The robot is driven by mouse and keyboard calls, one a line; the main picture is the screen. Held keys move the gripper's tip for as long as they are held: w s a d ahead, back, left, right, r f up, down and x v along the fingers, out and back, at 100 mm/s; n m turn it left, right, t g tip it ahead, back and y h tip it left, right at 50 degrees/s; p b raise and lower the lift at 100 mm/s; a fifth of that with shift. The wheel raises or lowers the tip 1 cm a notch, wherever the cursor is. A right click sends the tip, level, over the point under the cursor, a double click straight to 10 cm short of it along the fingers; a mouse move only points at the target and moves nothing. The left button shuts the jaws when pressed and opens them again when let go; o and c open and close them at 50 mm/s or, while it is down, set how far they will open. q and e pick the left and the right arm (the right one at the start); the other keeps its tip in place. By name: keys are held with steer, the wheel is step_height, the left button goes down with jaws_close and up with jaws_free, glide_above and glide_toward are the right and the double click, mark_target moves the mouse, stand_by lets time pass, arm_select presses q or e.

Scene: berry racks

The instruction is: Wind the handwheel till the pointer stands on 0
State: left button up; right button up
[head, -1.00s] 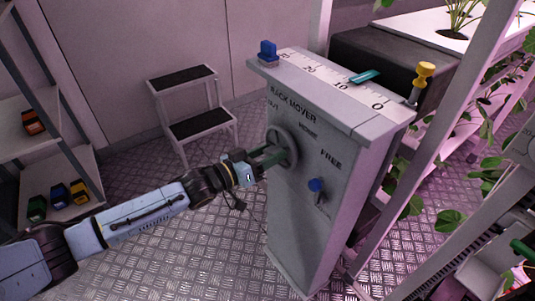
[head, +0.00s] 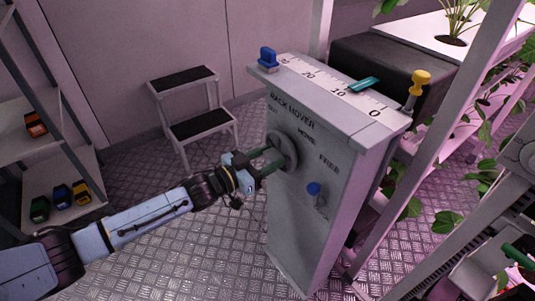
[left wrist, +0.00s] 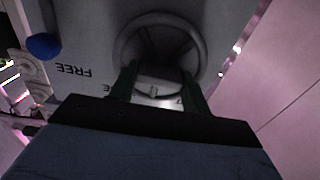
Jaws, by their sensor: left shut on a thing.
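The handwheel (head: 294,150) is a grey round wheel on the front of a grey cabinet (head: 296,225) lettered with "MOVER". My left gripper (head: 268,160) meets it from the left, its dark green fingers shut on the wheel's near side. In the left wrist view the fingers (left wrist: 156,88) straddle part of the wheel (left wrist: 201,42); the exact contact is hidden. The teal pointer (head: 366,84) lies across the far edge of the white scale (head: 358,102) on the cabinet top. It stands close to the 10, apart from the 0. My right gripper is not in view.
A blue-knobbed lever (head: 315,188) is below "FREE". A step stool (head: 184,106) is behind left, shelves (head: 66,185) at far left. Plant racks crowd the right.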

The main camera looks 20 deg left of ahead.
arm_select(q)
steer(key=m+p, duration=0.1)
steer(key=m, duration=0.2)
steer(key=shift+m, duration=0.4)
steer(key=m+p, duration=0.1)
steer(key=m, duration=0.2)
steer(key=shift+m, duration=0.3)
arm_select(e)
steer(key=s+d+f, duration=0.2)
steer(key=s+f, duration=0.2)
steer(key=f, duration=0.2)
arm_select(q)
steer(key=m+b, duration=0.3)
steer(key=m, duration=1.6)
steer(key=shift+f+m+b, duration=0.1)
steer(key=shift+m+b, duration=0.2)
steer(key=shift+m, duration=0.1)
steer(key=shift+m+b, duration=0.45)
steer(key=shift+m, duration=0.85)
steer(key=shift+c, duration=0.2)
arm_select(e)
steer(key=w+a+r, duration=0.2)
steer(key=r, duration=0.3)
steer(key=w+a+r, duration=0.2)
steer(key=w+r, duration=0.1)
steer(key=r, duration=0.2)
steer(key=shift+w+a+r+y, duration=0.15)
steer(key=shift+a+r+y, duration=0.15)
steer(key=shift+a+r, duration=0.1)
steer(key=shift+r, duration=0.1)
